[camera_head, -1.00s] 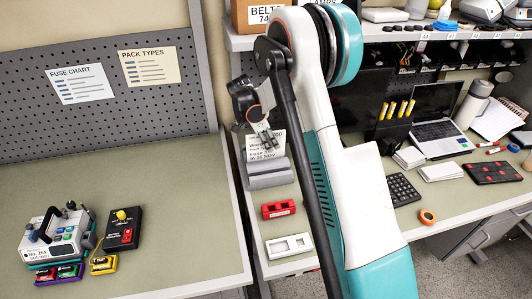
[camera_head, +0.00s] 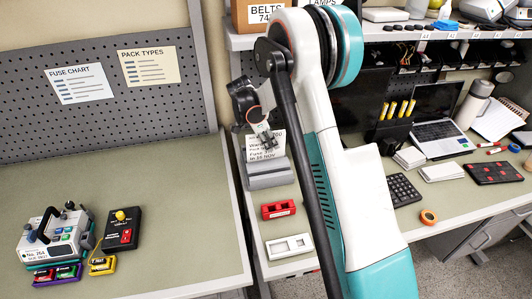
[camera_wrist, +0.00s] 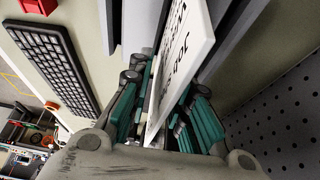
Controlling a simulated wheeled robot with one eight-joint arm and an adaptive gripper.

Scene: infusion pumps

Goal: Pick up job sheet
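The job sheet (camera_head: 266,147) is a white card with black handwriting. It stands upright in a grey slotted holder (camera_head: 268,175) on the bench, left of my arm. My gripper (camera_head: 266,138) is at the card's top edge. In the wrist view the card (camera_wrist: 184,55) reaches down between the teal-padded fingers of my gripper (camera_wrist: 165,115). The fingers look spread, one side on each face of the card. Whether a pad touches the card is hard to tell.
A red block (camera_head: 278,210) and a white two-window frame (camera_head: 290,246) lie in front of the holder. A keyboard (camera_wrist: 52,62) shows in the wrist view. The grey pegboard bench (camera_head: 170,240) is on the left, with a pump (camera_head: 52,240) and a black box (camera_head: 122,230).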

